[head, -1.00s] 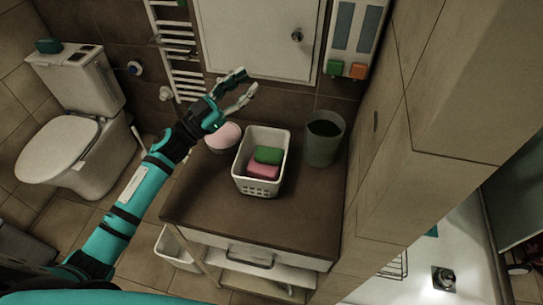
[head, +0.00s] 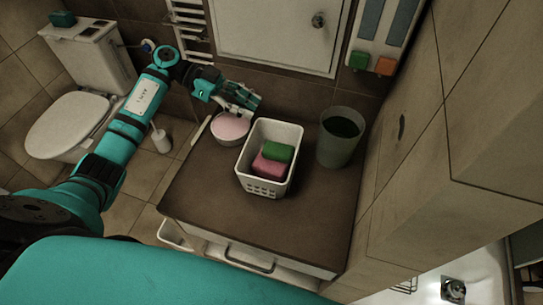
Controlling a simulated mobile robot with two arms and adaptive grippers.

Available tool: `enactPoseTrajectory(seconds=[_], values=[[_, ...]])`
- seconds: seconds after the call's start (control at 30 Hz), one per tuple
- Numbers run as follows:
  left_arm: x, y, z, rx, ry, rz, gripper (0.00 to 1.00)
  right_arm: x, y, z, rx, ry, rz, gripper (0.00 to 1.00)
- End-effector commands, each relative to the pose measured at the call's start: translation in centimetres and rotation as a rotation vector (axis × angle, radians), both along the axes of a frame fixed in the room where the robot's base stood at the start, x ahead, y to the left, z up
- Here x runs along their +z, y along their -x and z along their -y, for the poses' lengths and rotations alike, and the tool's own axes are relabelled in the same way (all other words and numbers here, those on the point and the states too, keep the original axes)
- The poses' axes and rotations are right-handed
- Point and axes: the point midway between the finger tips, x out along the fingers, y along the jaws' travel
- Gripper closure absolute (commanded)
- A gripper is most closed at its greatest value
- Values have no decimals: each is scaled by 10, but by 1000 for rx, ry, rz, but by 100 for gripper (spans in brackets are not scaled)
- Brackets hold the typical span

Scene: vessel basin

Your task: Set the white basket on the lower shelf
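The white basket (head: 263,187) stands upright on the brown cabinet top, with a green sponge (head: 279,151) and a pink sponge (head: 270,167) inside. My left gripper (head: 250,103) is above and behind the pink bowl, just left of the basket's far rim and apart from the basket. Its fingers point right; whether they are parted is hard to tell at this angle. The lower shelf is under the drawer and mostly hidden by the cabinet top and my body; a white container (head: 174,235) shows low at the left. My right gripper is not in view.
A bowl with pink contents (head: 230,128) sits left of the basket, and a grey-green bin (head: 341,137) stands right of it. The front of the brown cabinet top (head: 240,220) is clear. A tiled wall (head: 420,150) bounds the right side. A toilet (head: 75,125) stands at left.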

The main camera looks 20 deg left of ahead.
Motion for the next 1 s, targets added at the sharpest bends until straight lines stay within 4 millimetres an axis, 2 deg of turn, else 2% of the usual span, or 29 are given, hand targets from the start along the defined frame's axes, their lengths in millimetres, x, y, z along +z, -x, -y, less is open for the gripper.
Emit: enactPoseTrajectory(seconds=[0.1,0.37,0.7,1.0], values=[[-7,-1,21,-2,3,0,69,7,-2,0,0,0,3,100],[-15,-2,40,-2,2,2,69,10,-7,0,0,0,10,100],[-33,-4,84,0,3,2,69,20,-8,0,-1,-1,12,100],[-37,-5,90,0,1,2,69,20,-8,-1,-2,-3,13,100]])
